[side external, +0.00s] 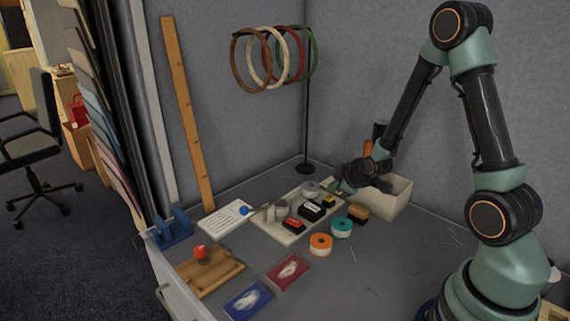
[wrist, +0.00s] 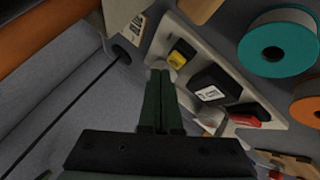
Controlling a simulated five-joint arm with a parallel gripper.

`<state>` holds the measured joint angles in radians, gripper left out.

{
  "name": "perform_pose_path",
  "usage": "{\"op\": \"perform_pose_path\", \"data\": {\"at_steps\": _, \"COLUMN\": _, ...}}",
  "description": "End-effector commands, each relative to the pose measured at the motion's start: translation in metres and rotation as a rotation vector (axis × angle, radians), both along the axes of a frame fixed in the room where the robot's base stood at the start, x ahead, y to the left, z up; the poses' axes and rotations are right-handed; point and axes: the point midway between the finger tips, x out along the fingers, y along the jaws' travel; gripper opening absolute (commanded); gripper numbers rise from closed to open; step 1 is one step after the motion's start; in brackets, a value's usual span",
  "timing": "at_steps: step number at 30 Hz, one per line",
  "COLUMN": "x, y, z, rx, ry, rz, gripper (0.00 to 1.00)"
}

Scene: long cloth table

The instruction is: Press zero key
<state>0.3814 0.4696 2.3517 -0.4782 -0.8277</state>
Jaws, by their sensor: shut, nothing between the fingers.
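My gripper (side external: 343,187) is shut and empty, low over the back right of the table beside the white bin. Its dark green fingers (wrist: 160,76) lie together in the wrist view, with their tips over the edge of a pale tray (wrist: 165,40). I cannot make out a key marked zero in either view. The tray (side external: 262,226) holds a black block with a white label (wrist: 213,92), a yellow and black piece (wrist: 181,53) and a red and black piece (wrist: 248,115). The fingertips partly cover a grey round thing. I cannot tell whether they touch it.
A teal tape roll (side external: 341,228) and an orange one (side external: 320,245) lie in front of the tray. The white bin (side external: 392,200) stands to its right. A black stand (side external: 309,120) with hanging rings rises behind. The table's front right is mostly clear.

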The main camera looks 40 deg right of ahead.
Motion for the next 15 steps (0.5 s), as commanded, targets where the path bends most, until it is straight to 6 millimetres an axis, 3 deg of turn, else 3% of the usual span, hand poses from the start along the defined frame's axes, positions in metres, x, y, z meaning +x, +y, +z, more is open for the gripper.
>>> {"op": "perform_pose_path", "data": {"at_steps": 5, "x": 0.000, "y": 0.000, "z": 0.002, "rx": 0.000, "ry": -0.001, "rz": 0.000, "gripper": 0.00}}
{"op": "perform_pose_path", "data": {"at_steps": 15, "x": 0.001, "y": 0.000, "z": 0.032, "rx": -0.001, "ry": -0.004, "rz": 0.000, "gripper": 0.00}}
